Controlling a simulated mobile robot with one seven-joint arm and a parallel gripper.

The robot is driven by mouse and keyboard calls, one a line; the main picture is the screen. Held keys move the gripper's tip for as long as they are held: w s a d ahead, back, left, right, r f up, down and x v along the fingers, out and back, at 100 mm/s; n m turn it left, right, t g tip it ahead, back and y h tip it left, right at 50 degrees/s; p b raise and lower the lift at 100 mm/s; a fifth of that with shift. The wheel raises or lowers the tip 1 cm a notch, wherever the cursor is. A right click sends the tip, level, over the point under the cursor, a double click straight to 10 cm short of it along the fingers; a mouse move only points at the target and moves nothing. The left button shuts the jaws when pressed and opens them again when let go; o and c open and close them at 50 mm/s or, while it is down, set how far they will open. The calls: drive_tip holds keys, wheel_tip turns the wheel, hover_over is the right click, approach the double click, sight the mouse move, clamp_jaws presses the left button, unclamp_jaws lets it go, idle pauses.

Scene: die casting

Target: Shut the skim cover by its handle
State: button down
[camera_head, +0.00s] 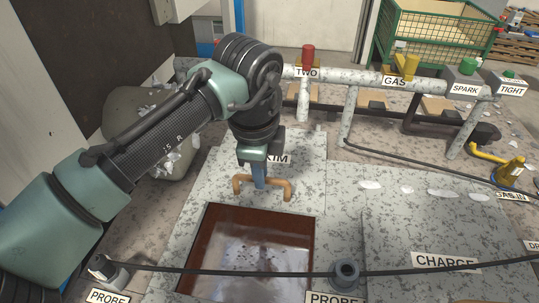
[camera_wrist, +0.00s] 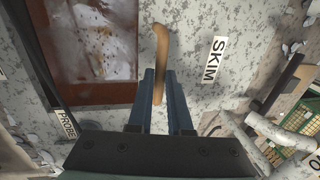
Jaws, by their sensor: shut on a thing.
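The skim cover (camera_head: 309,160) is a pale, speckled plate with a SKIM label and a tan bar handle (camera_head: 284,191). It lies behind a square, rust-brown-walled opening (camera_head: 308,245), which stands uncovered with a grey, shiny surface inside. My gripper (camera_head: 260,181) reaches down from above and is shut on the middle of the handle. In the wrist view the blue fingers (camera_wrist: 160,76) stand on either side of the handle (camera_wrist: 161,45). The SKIM label (camera_wrist: 215,58) lies to their right and the opening (camera_wrist: 122,94) to their left. The fingers partly hide the handle.
A dark cable (camera_head: 220,272) crosses in front of the opening, between PROBE fittings, one a grey ring (camera_head: 345,273). The CHARGE cover (camera_head: 430,225) lies to the right. A pale pipe (camera_head: 350,76) with red and yellow valves runs behind. A rounded, lumpy container (camera_head: 140,115) stands left.

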drive_tip(key=shift+s+a, duration=0.15)
drive_tip(key=shift+s, duration=0.5)
drive_tip(key=shift+s+f, duration=0.1)
drive_tip(key=shift+s+a, duration=0.2)
drive_tip(key=shift+s, duration=0.8)
drive_tip(key=shift+s+a, duration=0.15)
drive_tip(key=shift+s, duration=0.85)
drive_tip(key=shift+s+a, duration=0.2)
drive_tip(key=shift+s, duration=0.7)
